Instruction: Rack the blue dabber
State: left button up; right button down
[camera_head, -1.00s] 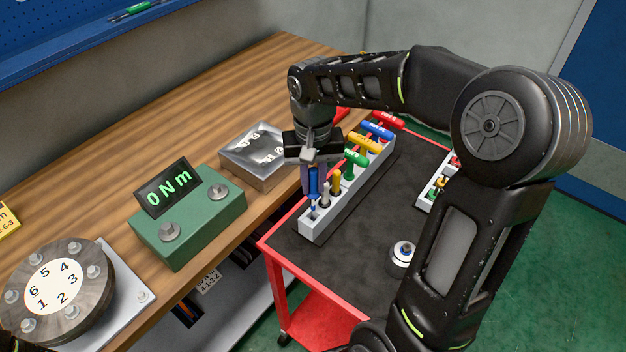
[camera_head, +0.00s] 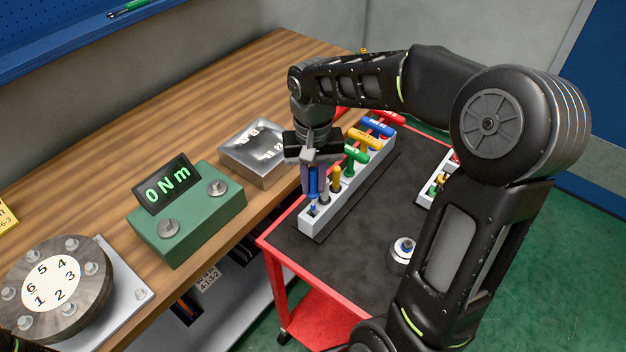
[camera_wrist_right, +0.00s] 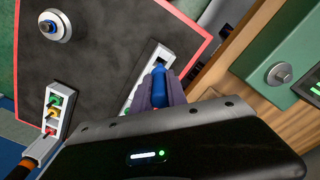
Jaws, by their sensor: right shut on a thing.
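The blue dabber (camera_head: 313,184) is upright at the near end of the long grey rack (camera_head: 345,200) on the cart. My right gripper (camera_head: 311,176) is above that end, pointing down, shut on the dabber's blue handle. The dabber's lower tip is at the rack's end slot; I cannot tell how deep it sits. In the right wrist view the blue handle (camera_wrist_right: 159,82) shows between the purple-grey fingers, beside the rack's end (camera_wrist_right: 152,58). My left gripper does not show clearly; only a dark bit of arm is at the lower left corner.
The rack also holds green (camera_head: 355,153), yellow (camera_head: 366,140), blue and red T-handled tools. A white round pot (camera_head: 403,250) stands on the black cart top. A smaller rack (camera_head: 433,188) is at right. A green torque box (camera_head: 188,218) and metal block (camera_head: 256,152) stand on the bench.

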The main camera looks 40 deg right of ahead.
aim_at(313, 205)
jog(key=shift+f+b, duration=1.1)
jog(key=shift+f, duration=0.3)
dwell(0.9)
jog(key=shift+f+b, duration=1.55)
jog(key=shift+f, duration=0.5)
dwell(1.6)
jog(key=c, duration=1.2)
grip_release()
jog(key=shift+c, duration=0.2)
jog(key=shift+r, duration=3.9)
